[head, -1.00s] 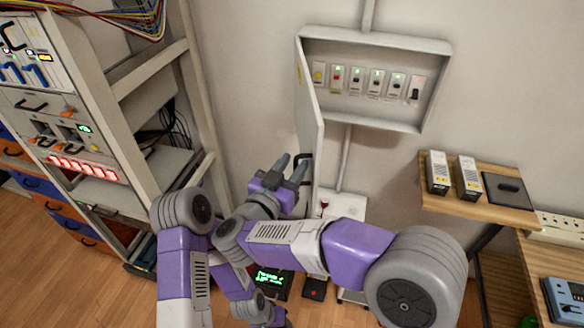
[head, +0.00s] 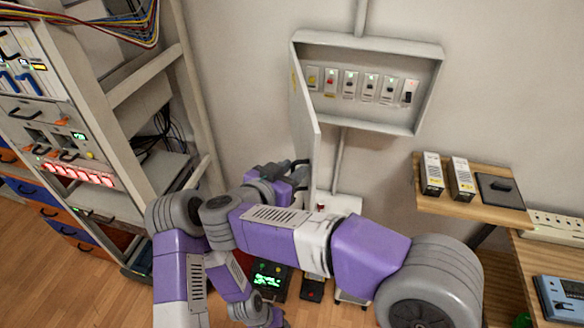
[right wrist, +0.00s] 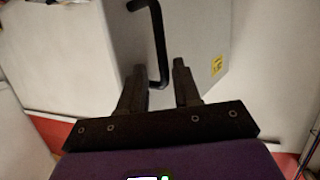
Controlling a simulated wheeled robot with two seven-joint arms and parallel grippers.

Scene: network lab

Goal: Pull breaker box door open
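The breaker box (head: 425,90) is a light grey wall box with a row of breakers inside. Its door (head: 307,120), hinged on the left, stands open and sticks out from the wall, nearly edge-on in the head view. In the right wrist view, the door's face (right wrist: 205,35) carries a bent black handle (right wrist: 158,45). My right gripper (head: 300,166) is beside the door's lower part. In the right wrist view, its fingers (right wrist: 158,80) are apart, with the handle's lower end between their tips; contact is not clear. My left gripper is not visible.
An equipment rack (head: 120,130) stands left of the box. A wooden shelf (head: 450,205) with two small boxes and a black item is at the right. Below it is a desk (head: 545,250) with a blue device. Wall space between rack and door is clear.

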